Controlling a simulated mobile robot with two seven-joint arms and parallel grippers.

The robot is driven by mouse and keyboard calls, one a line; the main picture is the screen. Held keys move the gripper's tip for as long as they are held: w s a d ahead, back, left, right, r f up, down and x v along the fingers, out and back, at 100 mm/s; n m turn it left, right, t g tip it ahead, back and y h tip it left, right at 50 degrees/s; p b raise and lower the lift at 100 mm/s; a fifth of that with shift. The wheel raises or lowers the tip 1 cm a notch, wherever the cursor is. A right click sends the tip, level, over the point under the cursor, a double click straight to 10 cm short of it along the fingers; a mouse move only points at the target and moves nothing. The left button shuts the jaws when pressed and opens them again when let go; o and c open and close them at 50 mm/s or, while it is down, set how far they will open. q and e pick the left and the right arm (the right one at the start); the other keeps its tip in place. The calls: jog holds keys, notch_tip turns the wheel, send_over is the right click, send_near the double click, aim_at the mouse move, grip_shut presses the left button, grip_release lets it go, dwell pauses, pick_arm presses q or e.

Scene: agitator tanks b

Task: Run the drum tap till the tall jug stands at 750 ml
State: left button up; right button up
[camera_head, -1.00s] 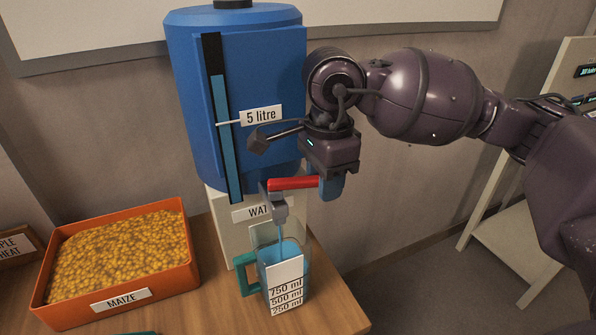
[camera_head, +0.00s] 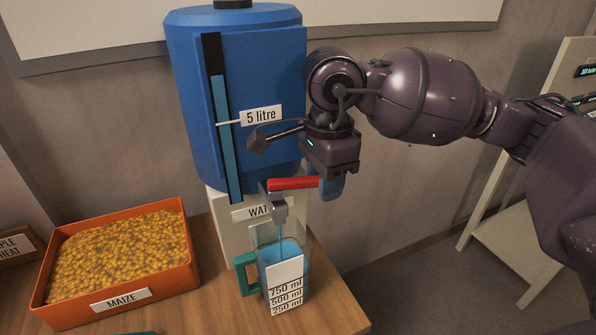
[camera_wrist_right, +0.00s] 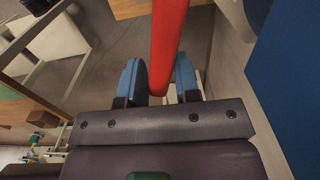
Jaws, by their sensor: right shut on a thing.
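The blue water drum (camera_head: 270,80) stands on a white stand, with a sight strip and a "5 litre" label. Its grey tap (camera_head: 278,207) has a red lever (camera_head: 293,183) turned out to the right. My right gripper (camera_head: 331,186) is shut on the lever's outer end; the wrist view shows the red lever (camera_wrist_right: 168,40) between its blue pads. A thin blue stream runs from the spout into the clear tall jug (camera_head: 301,257), which has a teal handle. Blue water shows inside, around the 750 ml label's height; its exact level is hard to read. My left gripper is out of view.
An orange bin of maize (camera_head: 180,275) stands left of the jug on the wooden table (camera_head: 225,310). A small wheat label (camera_head: 15,245) is at the far left. A pale rack (camera_head: 520,220) stands at the right, beyond the table edge.

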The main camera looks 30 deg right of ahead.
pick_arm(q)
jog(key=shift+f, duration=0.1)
pick_arm(e)
jog(key=shift+f, duration=0.1)
dwell(0.4)
jog(key=shift+w+b, duration=0.5)
jog(key=shift+w, duration=0.75)
jog(key=shift+c, duration=1)
jog(key=shift+d+r, duration=0.15)
jog(key=shift+r, duration=0.1)
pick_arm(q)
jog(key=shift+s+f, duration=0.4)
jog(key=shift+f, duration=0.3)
pick_arm(e)
jog(key=shift+o, duration=0.2)
jog(key=shift+w, duration=0.1)
jog(key=shift+o, duration=0.5)
jog(key=shift+w+r, duration=0.1)
jog(key=shift+w, duration=0.05)
jog(key=o, duration=0.8)
jog(key=shift+w, duration=0.1)
jog(key=o, duration=0.8)
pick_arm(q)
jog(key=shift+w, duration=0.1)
pick_arm(e)
jog(key=shift+f, duration=0.2)
jog(key=shift+r, duration=0.1)
